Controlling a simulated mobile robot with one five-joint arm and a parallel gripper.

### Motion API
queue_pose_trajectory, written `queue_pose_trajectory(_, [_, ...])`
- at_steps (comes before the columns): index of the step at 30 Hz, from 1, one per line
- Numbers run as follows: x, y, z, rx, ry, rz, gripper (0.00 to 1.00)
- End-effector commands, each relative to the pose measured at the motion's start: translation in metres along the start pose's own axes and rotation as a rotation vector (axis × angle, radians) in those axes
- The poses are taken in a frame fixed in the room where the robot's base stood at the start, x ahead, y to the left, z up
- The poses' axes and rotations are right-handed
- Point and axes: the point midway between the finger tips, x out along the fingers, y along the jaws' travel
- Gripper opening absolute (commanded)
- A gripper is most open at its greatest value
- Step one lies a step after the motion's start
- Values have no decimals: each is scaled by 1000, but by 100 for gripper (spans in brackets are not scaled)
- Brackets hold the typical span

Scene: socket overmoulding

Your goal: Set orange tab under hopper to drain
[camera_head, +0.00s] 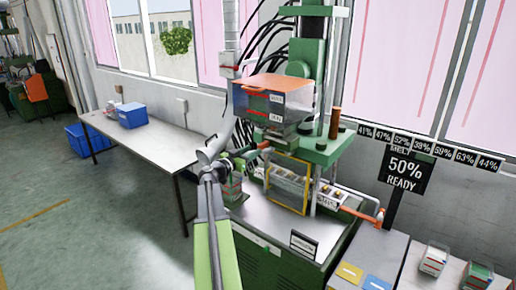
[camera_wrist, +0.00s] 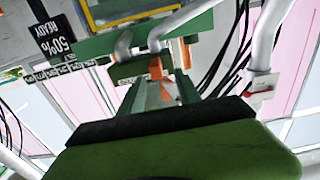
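The hopper (camera_head: 270,104) is a clear box with an orange lid, mounted on the green press. A small orange tab (camera_head: 265,146) shows under it, beside the tip of my arm. My gripper (camera_head: 246,153) is just left of the tab in the head view; its fingers are small and partly hidden there. In the wrist view, my gripper (camera_wrist: 161,82) has two dark green fingers with a gap between them. An orange piece (camera_wrist: 156,68), apparently the tab, shows at the fingertips. I cannot tell whether they touch it.
A yellow-framed guard (camera_head: 288,183) stands below the hopper. A sign (camera_head: 405,170) reads "50% READY", beside a row of percentage cards. A table (camera_head: 165,148) with a blue bin (camera_head: 132,115) stands left. Black cables hang behind the press. Open floor lies at the left.

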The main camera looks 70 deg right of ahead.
Motion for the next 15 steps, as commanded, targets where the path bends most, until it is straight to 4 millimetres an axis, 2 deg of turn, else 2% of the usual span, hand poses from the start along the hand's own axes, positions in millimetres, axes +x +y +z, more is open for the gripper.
queue_pose_trajectory(1, [-18, 2, 0, 0, 0, -3, 40])
queue_pose_trajectory(6, [-64, 0, 0, 0, 0, -4, 40])
queue_pose_trajectory(10, [-89, -1, 0, 0, 0, -3, 40])
queue_pose_trajectory(15, [-105, -2, 0, 0, 0, -2, 40])
